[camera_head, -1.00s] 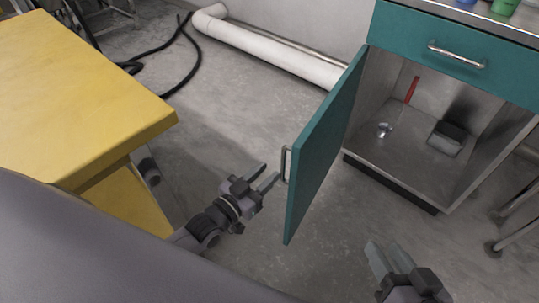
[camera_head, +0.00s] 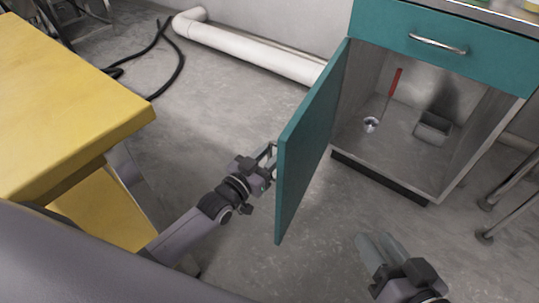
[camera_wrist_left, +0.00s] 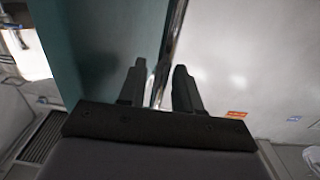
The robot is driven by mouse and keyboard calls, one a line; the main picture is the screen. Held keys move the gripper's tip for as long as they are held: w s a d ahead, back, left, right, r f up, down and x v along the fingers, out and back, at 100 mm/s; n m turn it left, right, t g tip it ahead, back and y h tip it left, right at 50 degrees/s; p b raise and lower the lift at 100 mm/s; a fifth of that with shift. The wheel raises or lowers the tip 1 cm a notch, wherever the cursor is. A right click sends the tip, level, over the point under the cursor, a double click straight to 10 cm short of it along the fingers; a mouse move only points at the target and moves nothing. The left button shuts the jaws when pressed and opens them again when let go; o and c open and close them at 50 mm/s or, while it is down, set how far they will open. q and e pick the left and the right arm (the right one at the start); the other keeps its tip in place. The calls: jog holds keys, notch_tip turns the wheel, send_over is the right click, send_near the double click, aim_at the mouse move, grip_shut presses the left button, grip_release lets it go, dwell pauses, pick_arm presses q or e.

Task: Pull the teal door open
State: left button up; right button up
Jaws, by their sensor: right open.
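The teal door (camera_head: 309,143) stands swung out from the cabinet, with the interior exposed. Its metal handle (camera_wrist_left: 171,48) is a bar on the door's outer face. My left gripper (camera_head: 270,160) is at the handle, partly against the door's edge in the head view. In the left wrist view its two dark fingers (camera_wrist_left: 158,88) are apart, one on each side of the bar, with a gap showing. My right gripper (camera_head: 381,252) is open and empty over the floor, in front of the cabinet.
The cabinet (camera_head: 385,165) holds a red-handled tool (camera_head: 392,82), a small metal cup (camera_head: 371,124) and a grey box (camera_head: 433,127). A teal drawer (camera_head: 430,45) is above. A yellow table (camera_head: 70,95) is at left. Metal stool legs (camera_head: 510,205) stand at right.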

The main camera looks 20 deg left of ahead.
pick_arm(q)
grip_shut()
jog(key=a, duration=0.1)
jog(key=w+a, duration=0.1)
jog(key=a, duration=0.3)
jog(key=shift+w+b, duration=0.3)
jog(key=shift+o, duration=0.6)
grip_release()
jog(key=shift+s, duration=0.15)
